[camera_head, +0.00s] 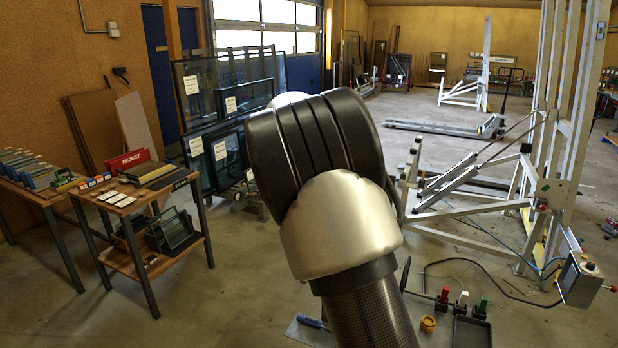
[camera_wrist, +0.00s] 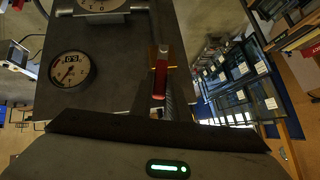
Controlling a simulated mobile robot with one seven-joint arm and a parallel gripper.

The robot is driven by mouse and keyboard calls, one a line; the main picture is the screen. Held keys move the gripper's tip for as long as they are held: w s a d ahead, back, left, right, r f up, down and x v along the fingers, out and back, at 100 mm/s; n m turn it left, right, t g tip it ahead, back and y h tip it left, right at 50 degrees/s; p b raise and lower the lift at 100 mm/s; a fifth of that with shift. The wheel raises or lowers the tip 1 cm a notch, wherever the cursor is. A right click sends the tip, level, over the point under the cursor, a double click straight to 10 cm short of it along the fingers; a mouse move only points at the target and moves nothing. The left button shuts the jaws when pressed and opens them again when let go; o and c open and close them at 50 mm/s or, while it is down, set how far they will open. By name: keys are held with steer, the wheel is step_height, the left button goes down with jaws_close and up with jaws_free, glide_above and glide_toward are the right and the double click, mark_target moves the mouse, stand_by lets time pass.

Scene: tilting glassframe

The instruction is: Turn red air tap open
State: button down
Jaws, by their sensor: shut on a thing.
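The red air tap (camera_wrist: 161,75) shows in the wrist view as a narrow upright red handle with a paler top, beside a dark panel (camera_wrist: 115,75). My gripper (camera_wrist: 160,98) is at the lower end of the red handle and shut on it. Its fingertips are dark and hard to make out against the panel. In the head view my arm covers the middle of the picture and hides the gripper and this tap.
A round gauge (camera_wrist: 71,69) sits on the dark panel left of the tap. In the head view, a white frame (camera_head: 545,130) stands at right. A wooden table with a red REJECT box (camera_head: 127,160) stands at left. Glass panes (camera_head: 225,90) lean behind.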

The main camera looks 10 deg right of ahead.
steer(key=c, duration=1.7)
jaws_free()
steer(key=b+v, duration=0.3)
steer(key=v, duration=1.4)
steer(key=shift+r, duration=0.2)
